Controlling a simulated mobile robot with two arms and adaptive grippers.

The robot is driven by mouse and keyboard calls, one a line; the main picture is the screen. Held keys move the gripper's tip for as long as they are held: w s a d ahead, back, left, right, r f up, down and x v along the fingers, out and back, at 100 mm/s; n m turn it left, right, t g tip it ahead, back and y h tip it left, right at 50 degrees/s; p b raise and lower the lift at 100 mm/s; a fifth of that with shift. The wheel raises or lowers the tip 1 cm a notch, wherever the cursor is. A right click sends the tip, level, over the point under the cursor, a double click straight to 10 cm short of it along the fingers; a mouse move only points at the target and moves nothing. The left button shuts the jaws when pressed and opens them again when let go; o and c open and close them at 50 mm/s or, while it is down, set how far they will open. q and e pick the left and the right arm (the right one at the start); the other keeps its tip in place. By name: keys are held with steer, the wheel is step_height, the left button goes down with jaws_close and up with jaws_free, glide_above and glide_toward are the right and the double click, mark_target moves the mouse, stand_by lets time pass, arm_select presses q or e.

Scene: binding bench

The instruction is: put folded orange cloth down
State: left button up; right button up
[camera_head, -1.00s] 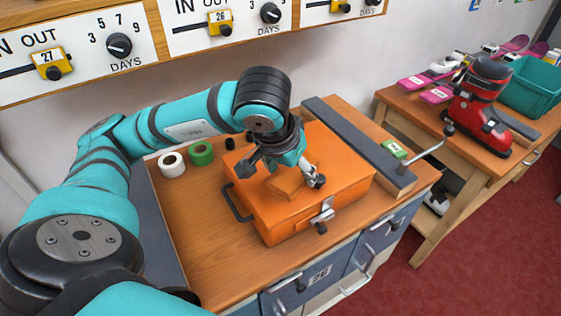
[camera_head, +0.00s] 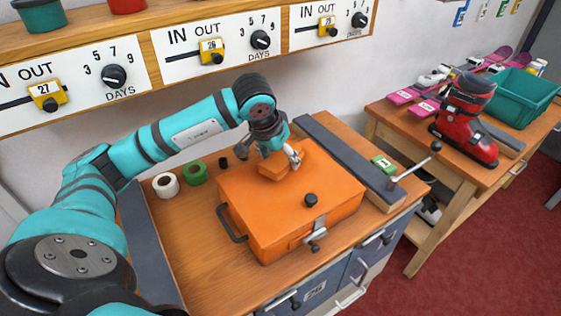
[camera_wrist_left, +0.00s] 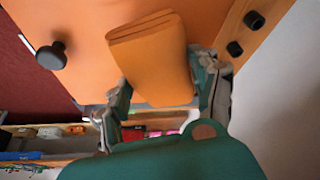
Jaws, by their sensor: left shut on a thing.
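The folded orange cloth (camera_head: 273,168) is in my left gripper (camera_head: 280,157), over the back part of the orange case (camera_head: 270,212). In the left wrist view the cloth (camera_wrist_left: 155,62) is a folded pad between the two fingers (camera_wrist_left: 160,95), with the orange lid behind it. I cannot tell whether the cloth touches the lid. A black knob (camera_head: 311,200) stands on the lid in front of the cloth; it also shows in the left wrist view (camera_wrist_left: 51,56). My right gripper is in neither view.
White tape (camera_head: 166,186) and green tape (camera_head: 195,173) stand left of the case. A dark grey bar (camera_head: 345,155) lies right of it, with a green block (camera_head: 383,164). A red ski boot (camera_head: 467,120) and teal crate (camera_head: 522,97) stand on the other table. The lid's front is largely clear.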

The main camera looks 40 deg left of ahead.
mark_target(278, 160)
arm_select(q)
step_height(278, 160, down, 3)
steer(key=shift+f+p, duration=0.1)
steer(key=shift+p, duration=0.5)
steer(key=shift+f, duration=0.1)
steer(key=shift+f, duration=0.1)
steer(key=shift+f+b, duration=0.15)
steer(key=shift+b, duration=0.2)
steer(key=o, duration=1.1)
